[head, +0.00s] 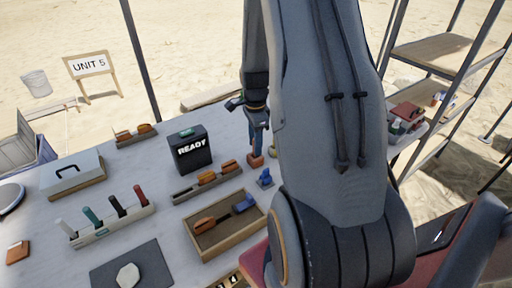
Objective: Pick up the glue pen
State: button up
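A pale rack (114,226) on the left of the table holds several upright pen-like tools: a white one (68,229), a teal one (93,217), a black one (117,206) and a red one (140,195). I cannot tell which, if any, is the glue pen. My gripper (257,148) points down over the far middle of the table, well to the right of the rack. A small terracotta piece (256,161) is right below its tips. The fingers are too small and partly covered by my arm to tell whether they are open or shut.
A black "READY" box (190,152) stands mid-table. Near it are a narrow tray (182,197) with orange pieces and a wooden tray (221,243) with orange and blue pieces. A dark mat (103,277) bears a pale stone (128,275). A metal shelf (440,52) stands right.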

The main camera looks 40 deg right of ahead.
jog(key=shift+f, duration=1)
grip_shut()
jog(key=shift+r, duration=0.1)
